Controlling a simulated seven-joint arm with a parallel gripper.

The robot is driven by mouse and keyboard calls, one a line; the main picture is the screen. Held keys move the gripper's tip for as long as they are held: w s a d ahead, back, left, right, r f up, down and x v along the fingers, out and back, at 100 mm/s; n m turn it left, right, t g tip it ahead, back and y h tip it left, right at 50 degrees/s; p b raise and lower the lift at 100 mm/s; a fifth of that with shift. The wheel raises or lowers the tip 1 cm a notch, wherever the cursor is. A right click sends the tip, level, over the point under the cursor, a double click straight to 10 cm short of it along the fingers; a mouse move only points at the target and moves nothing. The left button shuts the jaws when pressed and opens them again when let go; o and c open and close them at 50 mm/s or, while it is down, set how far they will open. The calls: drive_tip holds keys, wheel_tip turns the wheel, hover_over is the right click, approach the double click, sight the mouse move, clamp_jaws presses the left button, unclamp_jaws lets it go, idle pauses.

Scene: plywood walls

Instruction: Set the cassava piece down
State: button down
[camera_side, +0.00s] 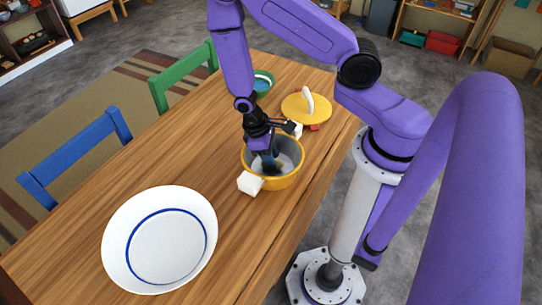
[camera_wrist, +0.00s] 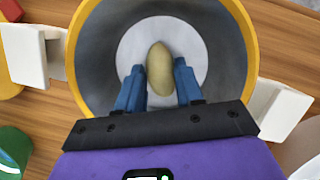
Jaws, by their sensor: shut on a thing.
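The cassava piece (camera_wrist: 160,68) is a pale yellow-tan oval. In the wrist view it shows between the fingertips of my gripper (camera_wrist: 159,76), over the pale centre of the pot's floor. My gripper's blue fingers are shut on it. In the side view my gripper (camera_side: 270,164) points down into the yellow-rimmed pot (camera_side: 290,180), with its fingertips inside the rim. The pot is grey inside and also shows in the wrist view (camera_wrist: 250,40). The cassava piece cannot be made out in the side view. Its height above the pot's floor is hard to tell.
White blocky handles (camera_side: 250,183) stick out from the pot. A yellow lid (camera_side: 294,108) with a white grip lies behind it, by something red (camera_side: 314,127). A green bowl (camera_side: 264,80) stands farther back. A large white bowl (camera_side: 128,232) with a blue ring stands front left. Wooden table (camera_side: 150,165) is clear between.

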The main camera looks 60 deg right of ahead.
drive_tip(key=shift+f, duration=0.25)
drive_tip(key=c, duration=0.7)
unclamp_jaws()
drive_tip(key=shift+r, duration=0.1)
drive_tip(key=v, duration=1.2)
drive_tip(key=s+r+n+t, duration=0.1)
drive_tip(key=s+r+n, duration=0.1)
drive_tip(key=s+r, duration=0.3)
drive_tip(key=s+a+r+n+t+y, duration=0.1)
drive_tip(key=s+r+n, duration=0.2)
drive_tip(key=s+r, duration=0.1)
drive_tip(key=s+a+r+n+t, duration=0.1)
drive_tip(key=s+r+n, duration=0.2)
drive_tip(key=s+r, duration=0.2)
drive_tip(key=shift+s+r+y, duration=0.3)
drive_tip(key=shift+s+r, duration=0.05)
drive_tip(key=shift+s, duration=0.35)
